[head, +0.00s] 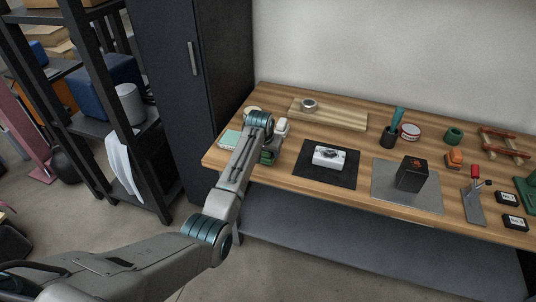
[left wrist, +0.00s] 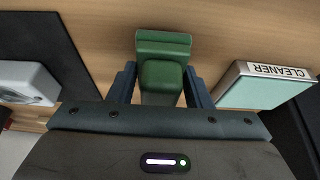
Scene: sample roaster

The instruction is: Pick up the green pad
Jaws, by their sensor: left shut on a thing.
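The green pad (left wrist: 163,46) is a dark green block with a raised middle part, seen in the left wrist view between the two blue-grey fingers of my left gripper (left wrist: 160,84). The gripper is shut on it. I cannot tell if the pad touches the table. My right gripper is not in view.
A mint box labelled CLEANER (left wrist: 262,88) lies close beside the gripper. On the other side is a black mat (head: 314,170) with a white device (head: 329,157). A wooden board (head: 345,118) lies behind. A grey mat (head: 428,198) with a black box (head: 411,174) is farther right.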

